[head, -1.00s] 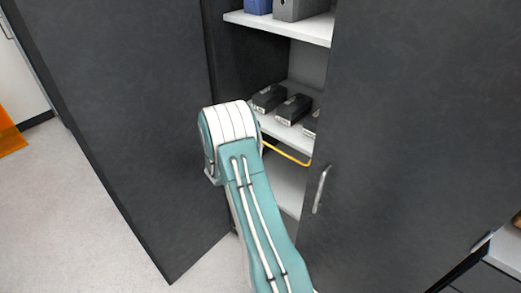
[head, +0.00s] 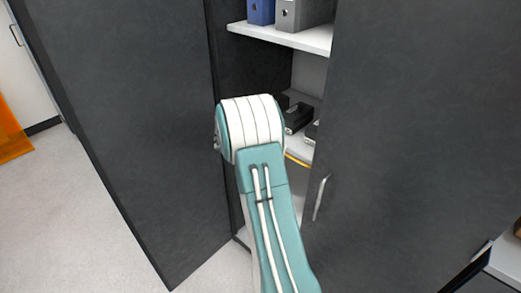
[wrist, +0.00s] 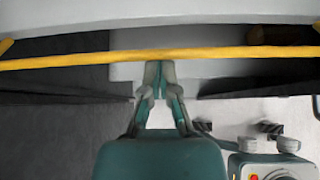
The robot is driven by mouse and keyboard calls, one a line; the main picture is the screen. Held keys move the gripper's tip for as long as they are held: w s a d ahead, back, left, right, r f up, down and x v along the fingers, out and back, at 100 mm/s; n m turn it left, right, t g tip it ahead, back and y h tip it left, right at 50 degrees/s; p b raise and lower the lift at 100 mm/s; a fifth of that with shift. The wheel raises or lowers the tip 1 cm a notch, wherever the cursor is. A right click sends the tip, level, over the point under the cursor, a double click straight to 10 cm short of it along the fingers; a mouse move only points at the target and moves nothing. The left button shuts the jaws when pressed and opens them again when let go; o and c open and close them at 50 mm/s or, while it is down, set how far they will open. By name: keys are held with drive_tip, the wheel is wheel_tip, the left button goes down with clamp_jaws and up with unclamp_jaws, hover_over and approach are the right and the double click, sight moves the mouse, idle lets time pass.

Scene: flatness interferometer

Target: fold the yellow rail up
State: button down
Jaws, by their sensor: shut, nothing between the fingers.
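The yellow rail (wrist: 200,53) runs across the whole wrist view, just under the pale edge of a shelf (wrist: 160,15). In the head view a short piece of the yellow rail (head: 297,161) shows at the shelf edge inside the cabinet; my arm hides the rest. My gripper (wrist: 158,70) is shut and empty. In the wrist view its fingertips reach the lower edge of the rail; I cannot tell whether they touch it. In the head view my gripper is hidden behind my arm.
An open dark cabinet door (head: 130,120) stands on the left and another dark door (head: 420,130) with a silver handle (head: 320,198) on the right. Black boxes (head: 299,115) sit on the middle shelf, binders (head: 287,14) above. Clear floor lies at lower left.

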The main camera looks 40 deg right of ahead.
drive_tip(key=d+r+y, duration=0.4)
drive_tip(key=d+y, duration=0.1)
drive_tip(key=y, duration=0.2)
drive_tip(key=shift+w+g+y, duration=0.2)
drive_tip(key=shift+g+y, duration=0.1)
drive_tip(key=shift+g, duration=0.1)
idle(0.5)
drive_tip(key=shift+r, duration=0.1)
idle(0.5)
